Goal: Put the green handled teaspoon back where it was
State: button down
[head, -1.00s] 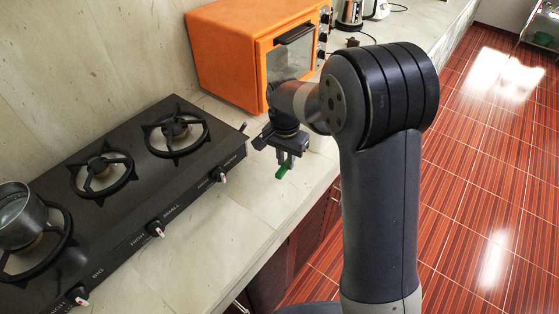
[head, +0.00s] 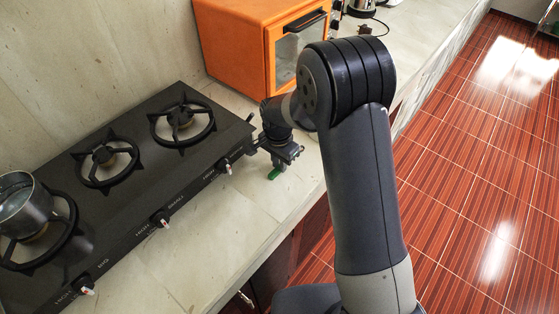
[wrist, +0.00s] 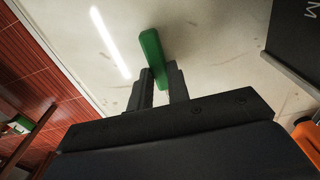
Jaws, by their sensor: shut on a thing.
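The green handled teaspoon shows as a green handle (wrist: 153,55) between the two fingers of my gripper (wrist: 161,85) in the wrist view. My gripper is shut on this handle. In the head view the green handle (head: 275,173) pokes out below my gripper (head: 279,163), over the counter between the stove and the front edge. The spoon's metal end is hidden. I cannot tell whether the spoon touches the counter.
A black gas stove (head: 134,190) lies left of my gripper, with a metal pot (head: 27,212) on its near burner. An orange oven (head: 238,48) stands behind. The pale stone counter (head: 215,225) is clear in front of the stove. Red tiled floor lies right.

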jog(key=shift+f, duration=0.25)
jog(key=c, duration=1.3)
grip_release()
jog(key=shift+r, duration=0.1)
jog(key=shift+c, duration=0.2)
jog(key=shift+r, duration=0.1)
notch_tip(320, 180, up, 12)
jog(key=b, duration=0.1)
jog(key=shift+s+a, duration=0.15)
jog(key=shift+s, duration=0.05)
